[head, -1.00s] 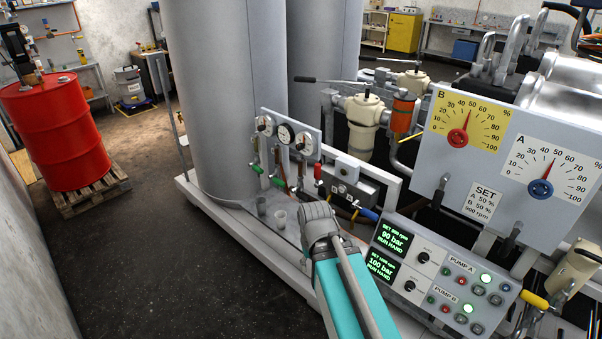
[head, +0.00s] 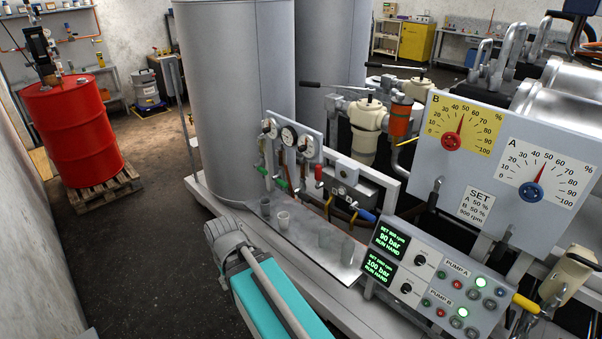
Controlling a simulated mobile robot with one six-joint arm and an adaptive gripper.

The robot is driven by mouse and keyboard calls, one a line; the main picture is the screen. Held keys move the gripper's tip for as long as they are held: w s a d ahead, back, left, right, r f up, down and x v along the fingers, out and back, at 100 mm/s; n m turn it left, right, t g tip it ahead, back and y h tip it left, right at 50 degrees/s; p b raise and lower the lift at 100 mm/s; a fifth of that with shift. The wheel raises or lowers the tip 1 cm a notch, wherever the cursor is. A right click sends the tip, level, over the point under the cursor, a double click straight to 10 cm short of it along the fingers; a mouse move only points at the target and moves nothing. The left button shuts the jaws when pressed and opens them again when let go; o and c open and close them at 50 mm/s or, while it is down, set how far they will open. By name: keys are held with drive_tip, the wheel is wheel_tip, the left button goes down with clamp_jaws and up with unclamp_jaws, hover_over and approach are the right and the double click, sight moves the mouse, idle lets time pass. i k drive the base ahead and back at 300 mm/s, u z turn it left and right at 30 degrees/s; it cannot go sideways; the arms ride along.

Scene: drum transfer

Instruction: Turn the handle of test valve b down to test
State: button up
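A red handle (head: 319,173) stands upright on the valve block right of the gauges. A blue handle (head: 366,215) lies tilted at the block's lower right. Two green handles (head: 281,184) sit below the gauges. No label that I can read shows which of these is test valve b. My gripper (head: 222,234) is at the lower middle, left of the metal tray and apart from all the handles. I see it from behind, so its fingers are hidden and I cannot tell whether it is open or shut.
Several small cups (head: 283,220) stand on the metal tray (head: 301,244) below the valves. A pump control panel (head: 437,271) and dial board (head: 480,200) stand at the right. A large grey tank (head: 235,100) rises behind. The floor at the left is clear up to the red drum (head: 73,131).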

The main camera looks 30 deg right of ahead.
sight(318, 171)
drive_tip(key=u, duration=0.45)
drive_tip(key=k, duration=0.55)
drive_tip(key=z, duration=1.25)
drive_tip(key=i, duration=0.95)
drive_tip(key=z, duration=0.05)
